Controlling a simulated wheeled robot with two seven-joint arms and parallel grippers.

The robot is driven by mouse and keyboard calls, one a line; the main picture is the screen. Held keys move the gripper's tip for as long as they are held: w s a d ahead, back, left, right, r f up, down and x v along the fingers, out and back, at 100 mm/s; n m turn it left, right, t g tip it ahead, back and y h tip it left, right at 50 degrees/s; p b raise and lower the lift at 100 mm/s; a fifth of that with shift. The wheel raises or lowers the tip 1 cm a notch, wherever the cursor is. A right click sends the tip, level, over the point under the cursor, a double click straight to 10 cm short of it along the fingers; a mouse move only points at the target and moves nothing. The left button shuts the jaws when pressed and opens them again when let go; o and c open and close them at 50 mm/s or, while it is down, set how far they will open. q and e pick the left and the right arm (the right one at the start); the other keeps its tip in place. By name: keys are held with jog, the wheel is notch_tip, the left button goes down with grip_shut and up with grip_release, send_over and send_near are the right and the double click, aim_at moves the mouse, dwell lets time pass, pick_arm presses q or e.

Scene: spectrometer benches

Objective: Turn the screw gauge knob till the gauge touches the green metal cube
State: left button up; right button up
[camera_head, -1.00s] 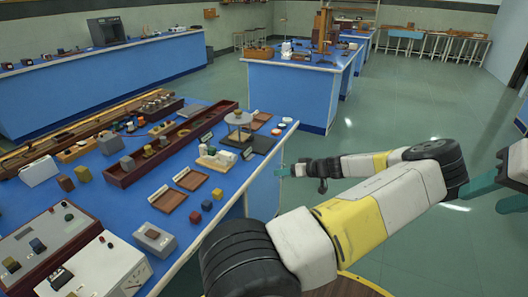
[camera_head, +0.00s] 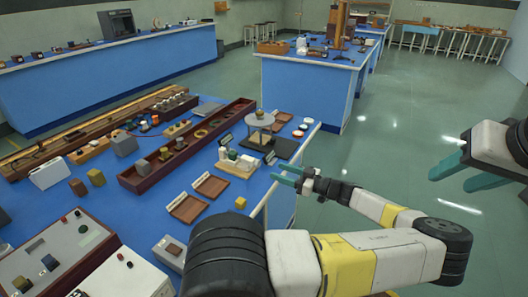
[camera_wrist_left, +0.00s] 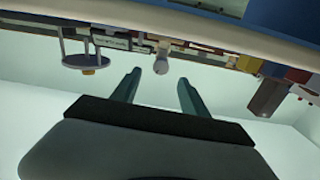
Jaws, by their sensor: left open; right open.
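A small light wooden stand (camera_head: 237,167) on the blue bench carries white parts and a small dark green block (camera_head: 232,155). This looks like the screw gauge setup, but the knob and any gap at the cube are too small to tell. My left gripper (camera_head: 284,173) is open and empty, with teal fingers at the bench's right edge, to the right of the stand. The left wrist view shows the open fingers (camera_wrist_left: 159,77) and a pale round-ended part (camera_wrist_left: 164,56) beyond them, apart from them. My right gripper (camera_head: 450,178) is open and empty over the floor at the far right.
A round-topped stand (camera_head: 260,120) is behind the wooden stand. Brown trays (camera_head: 210,186) lie in front of it, with a small yellow cube (camera_head: 240,202) nearby. A long dark red box (camera_head: 185,150) lies to the left. Floor right of the bench is clear.

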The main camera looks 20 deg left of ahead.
aim_at(259, 165)
pick_arm(q)
jog(key=a, duration=0.8)
jog(key=shift+w+r, duration=0.1)
jog(key=shift+w, duration=0.1)
grip_shut()
